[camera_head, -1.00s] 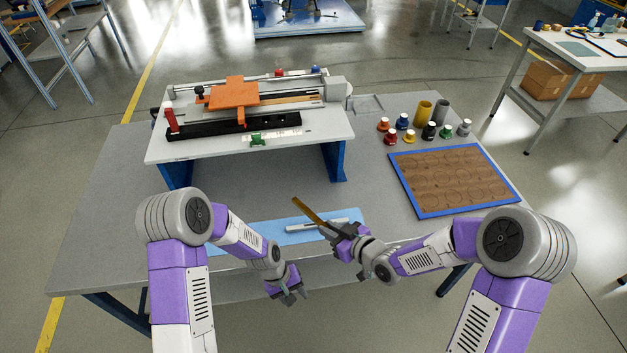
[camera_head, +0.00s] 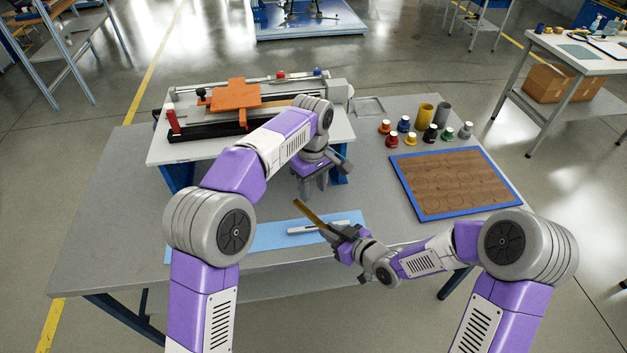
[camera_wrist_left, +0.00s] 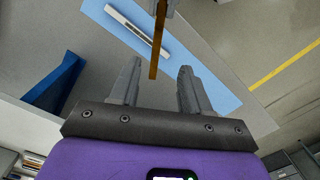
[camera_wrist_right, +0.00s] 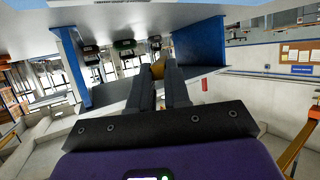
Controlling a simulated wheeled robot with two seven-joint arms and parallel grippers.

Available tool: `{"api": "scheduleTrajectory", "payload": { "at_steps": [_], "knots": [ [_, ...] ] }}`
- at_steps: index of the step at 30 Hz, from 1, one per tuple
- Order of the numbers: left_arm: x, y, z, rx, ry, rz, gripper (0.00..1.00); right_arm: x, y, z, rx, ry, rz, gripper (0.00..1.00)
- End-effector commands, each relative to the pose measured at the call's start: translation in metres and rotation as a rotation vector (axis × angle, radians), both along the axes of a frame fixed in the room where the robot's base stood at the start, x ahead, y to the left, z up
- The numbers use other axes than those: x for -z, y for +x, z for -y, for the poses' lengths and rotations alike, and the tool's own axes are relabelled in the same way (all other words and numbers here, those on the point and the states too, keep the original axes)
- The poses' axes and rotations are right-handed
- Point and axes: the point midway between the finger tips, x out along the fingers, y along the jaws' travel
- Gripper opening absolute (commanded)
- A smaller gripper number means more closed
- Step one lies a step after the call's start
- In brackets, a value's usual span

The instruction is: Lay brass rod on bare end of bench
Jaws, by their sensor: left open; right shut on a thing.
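The brass rod (camera_head: 309,212) is a thin gold bar, tilted above the blue mat. My right gripper (camera_head: 338,232) is shut on its near end. In the left wrist view the rod (camera_wrist_left: 157,48) hangs down from my right gripper, its free end near the gap between my left fingers. My left gripper (camera_head: 314,192) is open and empty, fingers down, just beyond the rod's free end; its open fingers also show in the left wrist view (camera_wrist_left: 160,85). The grey bench (camera_head: 115,215) has a bare left end.
A white fixture (camera_head: 165,150) on blue legs stands at the bench's back left. The blue mat (camera_head: 265,236) holds a silver bar-shaped tool (camera_head: 302,229). A blue-edged wooden board (camera_head: 455,180) and several coloured knobs and cylinders are at the right.

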Motion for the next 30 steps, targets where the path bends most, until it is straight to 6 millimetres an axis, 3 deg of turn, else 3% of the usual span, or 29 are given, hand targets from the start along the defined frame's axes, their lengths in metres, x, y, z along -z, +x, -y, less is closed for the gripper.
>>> {"api": "scheduleTrajectory", "payload": {
  "at_steps": [3, 7, 21, 30],
  "knots": [
    [-0.007, 0.007, 0.001, -0.012, 0.014, 0.036, 0.47, -0.001, 0.0, 0.0, 0.0, 0.002, 0.003, 0.0],
    [0.002, 0.008, 0.0, -0.015, 0.019, 0.042, 0.47, -0.001, 0.0, 0.0, 0.0, 0.002, 0.003, 0.0],
    [0.086, 0.007, 0.0, -0.013, 0.017, 0.039, 0.47, -0.001, 0.0, 0.0, 0.0, 0.002, 0.003, 0.0],
    [0.11, 0.008, 0.0, -0.014, 0.016, 0.041, 0.47, -0.001, 0.0, 0.0, 0.0, 0.002, 0.003, 0.0]
  ]
}}
